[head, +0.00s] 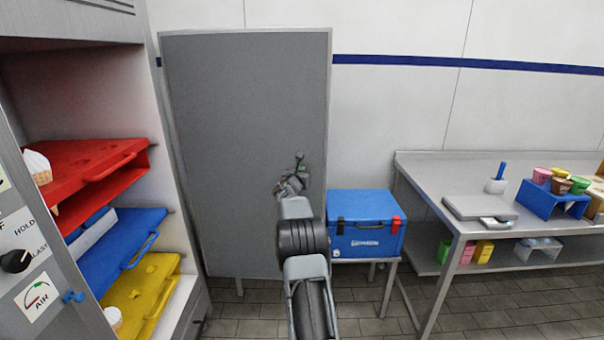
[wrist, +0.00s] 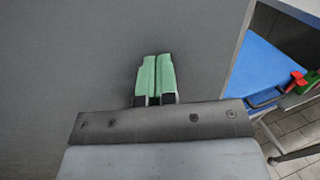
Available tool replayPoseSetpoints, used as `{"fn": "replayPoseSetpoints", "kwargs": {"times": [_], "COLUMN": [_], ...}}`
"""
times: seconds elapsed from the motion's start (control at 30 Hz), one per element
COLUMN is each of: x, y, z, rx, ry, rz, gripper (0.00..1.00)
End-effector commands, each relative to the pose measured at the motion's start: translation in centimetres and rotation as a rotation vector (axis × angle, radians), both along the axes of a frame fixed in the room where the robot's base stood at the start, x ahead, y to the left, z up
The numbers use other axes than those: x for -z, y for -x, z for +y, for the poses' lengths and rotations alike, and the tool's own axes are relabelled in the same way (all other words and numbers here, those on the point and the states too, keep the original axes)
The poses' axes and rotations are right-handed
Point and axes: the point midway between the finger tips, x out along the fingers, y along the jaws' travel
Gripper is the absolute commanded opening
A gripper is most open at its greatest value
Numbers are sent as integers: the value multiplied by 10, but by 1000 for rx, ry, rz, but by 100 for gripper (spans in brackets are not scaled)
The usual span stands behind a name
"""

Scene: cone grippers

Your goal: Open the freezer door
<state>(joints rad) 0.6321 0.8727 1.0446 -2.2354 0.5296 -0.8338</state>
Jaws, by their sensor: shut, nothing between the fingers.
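The freezer cabinet (head: 165,150) stands at the left in the head view, its front open and its inside showing. A large flat grey panel (head: 235,140) stands just right of the opening and looks like the freezer door, swung wide. Its grey face also fills much of the wrist view (wrist: 60,60). My gripper (head: 299,160) is in front of the panel's right part, near its right edge. Its green fingers (wrist: 155,75) are together with nothing between them. I cannot tell whether they touch the panel. No handle shows on the visible face.
Red (head: 85,170), blue (head: 125,245) and yellow (head: 150,285) trays sit inside the cabinet. A control panel with a black knob (head: 16,261) is at far left. A blue cooler box (head: 365,225) stands right of the grey panel, and a steel table (head: 440,205) stands further right.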

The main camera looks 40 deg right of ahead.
Motion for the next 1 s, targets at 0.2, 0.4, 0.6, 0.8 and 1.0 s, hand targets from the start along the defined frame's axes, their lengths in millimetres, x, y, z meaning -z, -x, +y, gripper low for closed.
{"fn": "replayPoseSetpoints", "kwargs": {"times": [0.2,0.4,0.6,0.8,1.0], "x": [2,6,2,1,0], "y": [2,12,34,60,78], "z": [3,19,44,68,87], "rx": [0,0,-1,3,3], "ry": [1,2,1,1,0], "rz": [-1,-3,0,-1,-1], "gripper": [0,0,0,0,0]}}
